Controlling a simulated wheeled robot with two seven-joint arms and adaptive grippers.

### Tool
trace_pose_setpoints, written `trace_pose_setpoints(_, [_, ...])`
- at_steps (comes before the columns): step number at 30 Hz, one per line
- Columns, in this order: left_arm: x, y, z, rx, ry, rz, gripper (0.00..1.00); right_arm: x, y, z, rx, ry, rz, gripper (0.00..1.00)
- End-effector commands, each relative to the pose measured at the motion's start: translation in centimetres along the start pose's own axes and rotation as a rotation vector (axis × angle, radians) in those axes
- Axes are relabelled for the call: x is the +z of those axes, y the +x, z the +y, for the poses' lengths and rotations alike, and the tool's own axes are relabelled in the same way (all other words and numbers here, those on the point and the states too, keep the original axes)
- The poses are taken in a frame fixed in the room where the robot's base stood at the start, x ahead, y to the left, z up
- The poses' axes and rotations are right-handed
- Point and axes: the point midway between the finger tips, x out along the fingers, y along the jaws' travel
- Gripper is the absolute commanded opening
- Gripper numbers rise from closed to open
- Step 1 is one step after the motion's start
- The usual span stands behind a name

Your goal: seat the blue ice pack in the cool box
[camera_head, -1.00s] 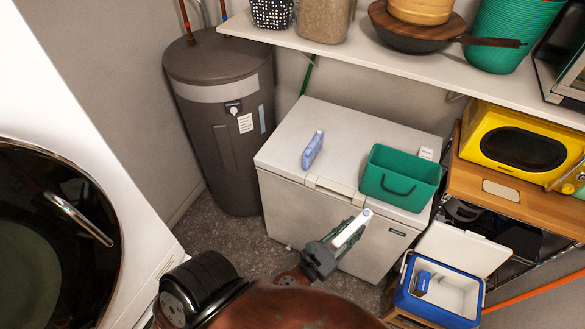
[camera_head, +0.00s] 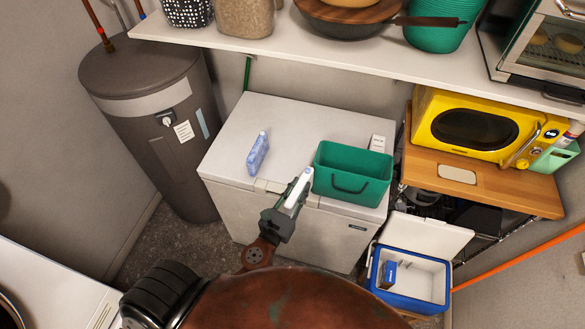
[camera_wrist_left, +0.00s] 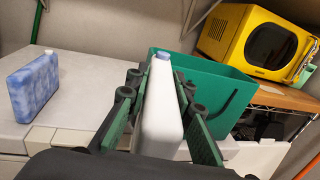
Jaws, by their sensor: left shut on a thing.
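My left gripper (camera_head: 287,212) is shut on a white ice pack (camera_head: 298,189) with a pale blue cap, held in front of the chest freezer. In the left wrist view the white pack (camera_wrist_left: 163,115) stands upright between the fingers of my left gripper (camera_wrist_left: 160,98). A mottled blue ice pack (camera_head: 258,154) stands on the freezer lid, left of the gripper and apart from it; it also shows in the left wrist view (camera_wrist_left: 35,87). The open blue cool box (camera_head: 407,302) is at the lower right, with a small blue item (camera_head: 390,272) inside. My right gripper is out of view.
A green bin (camera_head: 352,188) stands on the white freezer (camera_head: 290,125), just right of the held pack. A yellow microwave (camera_head: 475,130) sits on a wooden shelf at right. A loaded wall shelf (camera_head: 350,62) overhangs the back. The freezer lid's left part is mostly clear.

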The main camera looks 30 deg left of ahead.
Motion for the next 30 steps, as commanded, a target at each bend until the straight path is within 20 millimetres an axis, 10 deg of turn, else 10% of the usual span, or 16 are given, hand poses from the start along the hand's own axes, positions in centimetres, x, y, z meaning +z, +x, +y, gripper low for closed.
trace_pose_setpoints(13, [-0.7, 14.7, 10.9, 0.108, 0.011, -0.002, 0.0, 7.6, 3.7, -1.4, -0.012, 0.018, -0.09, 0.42])
trace_pose_setpoints(30, [-6.4, 16.2, 12.6, 0.128, 0.005, 0.003, 0.0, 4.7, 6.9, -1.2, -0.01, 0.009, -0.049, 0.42])
